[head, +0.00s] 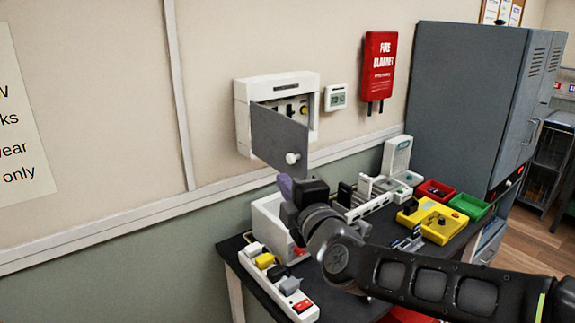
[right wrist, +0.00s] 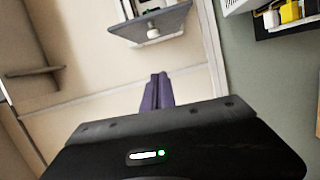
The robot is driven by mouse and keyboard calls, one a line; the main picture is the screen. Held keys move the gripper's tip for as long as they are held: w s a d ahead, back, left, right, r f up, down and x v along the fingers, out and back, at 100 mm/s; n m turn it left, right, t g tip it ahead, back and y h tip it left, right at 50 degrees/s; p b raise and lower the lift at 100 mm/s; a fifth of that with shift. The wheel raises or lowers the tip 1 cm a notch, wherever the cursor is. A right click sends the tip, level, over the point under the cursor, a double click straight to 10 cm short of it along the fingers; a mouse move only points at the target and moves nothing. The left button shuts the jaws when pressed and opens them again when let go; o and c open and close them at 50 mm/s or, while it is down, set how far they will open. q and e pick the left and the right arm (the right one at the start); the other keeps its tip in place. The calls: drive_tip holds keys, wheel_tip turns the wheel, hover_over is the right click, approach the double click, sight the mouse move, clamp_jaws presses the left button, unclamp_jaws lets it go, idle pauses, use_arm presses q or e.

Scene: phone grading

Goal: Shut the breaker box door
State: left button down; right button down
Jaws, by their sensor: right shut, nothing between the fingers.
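The breaker box (head: 242,118) is a white box on the wall in the head view. Its grey door (head: 278,137) stands part open, swung out toward me, with a round white knob (head: 292,158) near its lower right corner. Switches and a yellow button show inside. In the right wrist view the door (right wrist: 150,22) and knob (right wrist: 153,33) are at the top, beyond my fingertips. My right gripper (head: 285,184) is just below the door and knob, apart from them. Its purple fingers (right wrist: 159,88) are closed together and empty. My left gripper is not in view.
A small thermostat (head: 336,97) and a red fire blanket case (head: 380,65) hang right of the box. Below is a dark workbench (head: 325,287) with a power strip (head: 278,283), a white bin (head: 268,212), a yellow fixture (head: 432,220) and red and green trays. A grey cabinet (head: 462,100) stands at right.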

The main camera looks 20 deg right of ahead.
drive_tip(key=w+d, duration=0.3)
drive_tip(key=w, duration=0.6)
drive_tip(key=shift+w+f, duration=0.15)
drive_tip(key=shift+f, duration=0.05)
